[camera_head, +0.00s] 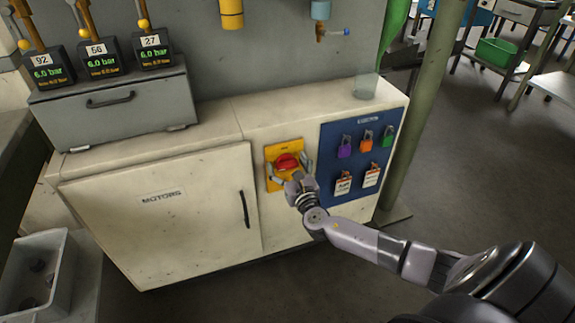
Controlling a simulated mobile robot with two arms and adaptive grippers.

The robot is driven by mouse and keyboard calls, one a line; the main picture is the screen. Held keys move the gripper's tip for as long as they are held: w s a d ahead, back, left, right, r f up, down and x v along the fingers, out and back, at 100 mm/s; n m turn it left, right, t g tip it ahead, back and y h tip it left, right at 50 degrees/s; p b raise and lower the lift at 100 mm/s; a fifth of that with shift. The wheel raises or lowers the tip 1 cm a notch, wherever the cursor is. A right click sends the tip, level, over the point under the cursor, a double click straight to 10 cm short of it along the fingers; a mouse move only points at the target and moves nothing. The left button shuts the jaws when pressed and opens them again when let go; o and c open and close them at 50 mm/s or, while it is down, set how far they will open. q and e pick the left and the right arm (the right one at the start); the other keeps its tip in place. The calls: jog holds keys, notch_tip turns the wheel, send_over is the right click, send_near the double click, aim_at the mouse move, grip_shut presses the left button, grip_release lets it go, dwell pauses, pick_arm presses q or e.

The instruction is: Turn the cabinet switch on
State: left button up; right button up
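The cabinet switch is a red rotary knob (287,161) on a yellow plate (270,150), set in the front of the cream cabinet (160,215). My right gripper (289,168) is at the knob, with its fingers spread to the left and right of it. The fingers look open around the knob; I cannot tell whether they touch it. The gripper hides the lower part of the knob and plate, so the knob's marked position cannot be read. My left gripper is not in view.
A blue board (325,190) with padlocks and tags is right of the switch. A grey case (110,110) with pressure gauges sits on the cabinet. A green post (425,100) stands at the right. A grey bin (62,285) is at lower left.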

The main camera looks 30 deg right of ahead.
jog(key=c, duration=1.1)
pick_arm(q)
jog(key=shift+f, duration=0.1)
